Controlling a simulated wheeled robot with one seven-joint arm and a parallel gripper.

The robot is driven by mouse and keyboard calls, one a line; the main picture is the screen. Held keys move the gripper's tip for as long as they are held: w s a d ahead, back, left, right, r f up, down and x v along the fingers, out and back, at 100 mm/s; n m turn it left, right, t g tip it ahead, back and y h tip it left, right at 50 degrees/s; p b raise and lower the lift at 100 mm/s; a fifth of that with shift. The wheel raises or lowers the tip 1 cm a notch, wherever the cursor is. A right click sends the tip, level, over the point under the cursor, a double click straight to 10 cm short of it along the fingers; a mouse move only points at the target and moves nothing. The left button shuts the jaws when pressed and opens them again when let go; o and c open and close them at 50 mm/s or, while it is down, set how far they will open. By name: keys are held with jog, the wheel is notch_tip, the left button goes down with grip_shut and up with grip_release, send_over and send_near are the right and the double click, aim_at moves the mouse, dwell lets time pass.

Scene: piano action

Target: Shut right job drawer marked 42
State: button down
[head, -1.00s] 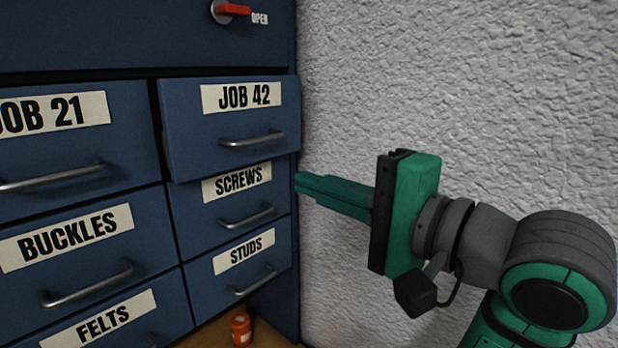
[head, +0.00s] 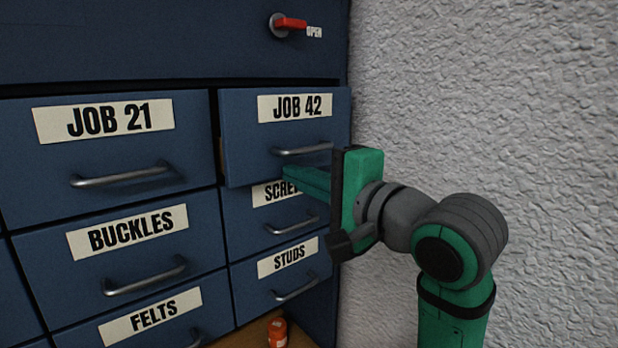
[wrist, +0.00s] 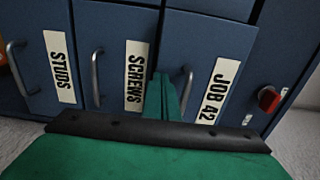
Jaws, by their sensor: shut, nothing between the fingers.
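The drawer marked JOB 42 (head: 240,150) is blue with a white label and a grey bar handle. It stands out a little from the cabinet front, above the drawer marked SCREWS (head: 240,212). My gripper (head: 288,174) is shut and empty, its green fingers pointing left at the lower edge of the JOB 42 front, below its handle. In the wrist view the fingers (wrist: 161,78) reach between the SCREWS label and the JOB 42 handle (wrist: 186,90). I cannot tell whether they touch the drawer.
The drawer marked JOB 21 (head: 50,165) is on the left. Drawers marked BUCKLES (head: 80,255), FELTS and STUDS (head: 250,292) lie below. A red switch (head: 290,23) marked OPEN is above. A rough white wall (head: 480,100) bounds the right. An orange bottle (head: 277,332) stands at the bottom.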

jog(key=x, duration=0.3)
jog(key=shift+w+a, duration=0.25)
jog(key=shift+a, duration=0.05)
jog(key=shift+w+r, duration=0.1)
jog(key=shift+w, duration=0.1)
jog(key=shift+a, duration=0.1)
